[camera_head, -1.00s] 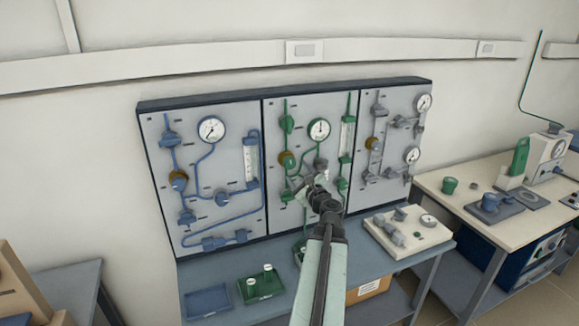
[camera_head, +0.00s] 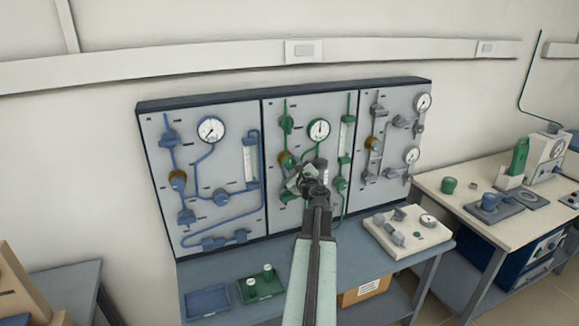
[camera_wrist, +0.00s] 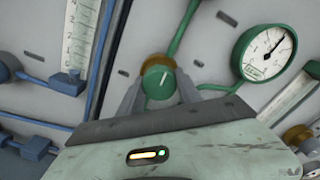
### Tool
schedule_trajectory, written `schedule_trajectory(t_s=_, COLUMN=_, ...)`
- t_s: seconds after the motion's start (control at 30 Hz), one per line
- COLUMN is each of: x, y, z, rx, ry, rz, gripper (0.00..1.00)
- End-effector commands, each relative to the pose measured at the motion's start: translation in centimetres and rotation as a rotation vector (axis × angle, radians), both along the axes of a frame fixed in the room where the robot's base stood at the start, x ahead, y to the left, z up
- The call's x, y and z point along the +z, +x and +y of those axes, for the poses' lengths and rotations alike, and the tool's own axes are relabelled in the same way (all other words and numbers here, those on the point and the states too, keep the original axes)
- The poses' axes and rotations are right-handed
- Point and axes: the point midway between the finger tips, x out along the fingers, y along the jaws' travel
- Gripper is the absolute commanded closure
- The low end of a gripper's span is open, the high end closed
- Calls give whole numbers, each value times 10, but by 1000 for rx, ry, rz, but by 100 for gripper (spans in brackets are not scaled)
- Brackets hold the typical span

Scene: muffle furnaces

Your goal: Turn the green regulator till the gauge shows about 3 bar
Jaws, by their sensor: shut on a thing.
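The green regulator (camera_wrist: 158,82), a round knob with a white mark and a brass collar behind it, sits between my gripper's two fingers (camera_wrist: 155,95) in the wrist view. The fingers touch its sides. In the head view my gripper (camera_head: 293,178) is at the middle panel and hides most of the knob; the brass collar (camera_head: 285,159) shows above it. The round white gauge (camera_head: 318,130) is up and right of the regulator. Its needle points roughly upward there. The gauge in the wrist view (camera_wrist: 265,52) appears tilted, with its needle toward the upper right; its numbers are too small to read.
The blue panel (camera_head: 226,224) stands at left and the grey panel (camera_head: 385,190) at right, each with valves and gauges. A flow tube (camera_head: 347,137) is right of the gauge. A green tray (camera_head: 252,296) and a cream board (camera_head: 420,242) lie on the bench.

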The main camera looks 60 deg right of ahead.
Motion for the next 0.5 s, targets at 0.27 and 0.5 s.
schedule_trajectory(t_s=0.27, x=0, y=1, z=1, rx=3, ry=-32, rz=25, gripper=99)
schedule_trajectory(t_s=0.5, x=0, y=1, z=1, rx=2, ry=-32, rz=24, gripper=37)
